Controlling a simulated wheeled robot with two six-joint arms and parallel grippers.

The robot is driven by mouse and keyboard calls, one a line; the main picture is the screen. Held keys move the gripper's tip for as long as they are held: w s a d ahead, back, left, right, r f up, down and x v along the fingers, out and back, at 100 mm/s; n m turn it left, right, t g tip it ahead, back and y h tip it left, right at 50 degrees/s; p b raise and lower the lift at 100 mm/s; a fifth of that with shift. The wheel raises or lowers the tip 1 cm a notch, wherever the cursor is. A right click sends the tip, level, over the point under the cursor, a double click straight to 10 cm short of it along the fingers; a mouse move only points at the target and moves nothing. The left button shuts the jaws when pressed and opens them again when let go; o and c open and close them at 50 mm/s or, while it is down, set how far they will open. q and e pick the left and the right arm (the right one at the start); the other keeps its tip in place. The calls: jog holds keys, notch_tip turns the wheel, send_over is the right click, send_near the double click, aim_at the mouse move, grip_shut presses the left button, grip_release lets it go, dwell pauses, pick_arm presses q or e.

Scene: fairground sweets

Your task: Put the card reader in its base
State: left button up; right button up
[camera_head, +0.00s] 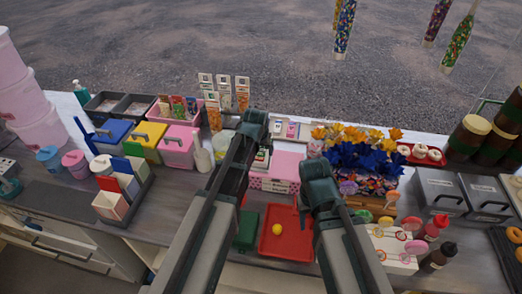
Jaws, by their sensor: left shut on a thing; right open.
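My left gripper (266,139) is over the back middle of the counter, beside the pink dotted box. It is shut on a small pale device with dark and green marks, which looks like the card reader (261,160). My arm hides part of it, and I cannot tell whether it touches anything below. I cannot make out the card reader's base; it may be hidden behind my arms. My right gripper (303,206) is open and looks empty, near the back right of the red tray; its fingertips are hard to see.
The pink dotted box (283,172) stands between my arms. A red tray (271,247) with a yellow ball lies in front. Blue and yellow flowers (371,158) crowd the right, and pink, yellow and blue tubs (178,151) the left. Card holders (241,93) stand behind.

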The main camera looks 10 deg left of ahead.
pick_arm(q)
jog(key=shift+f+b, duration=0.45)
jog(key=shift+f, duration=0.05)
jog(key=o, duration=1.5)
jog(key=shift+c, duration=0.2)
jog(key=shift+r, duration=0.15)
notch_tip(320, 180, up, 9)
jog(key=p, duration=0.9)
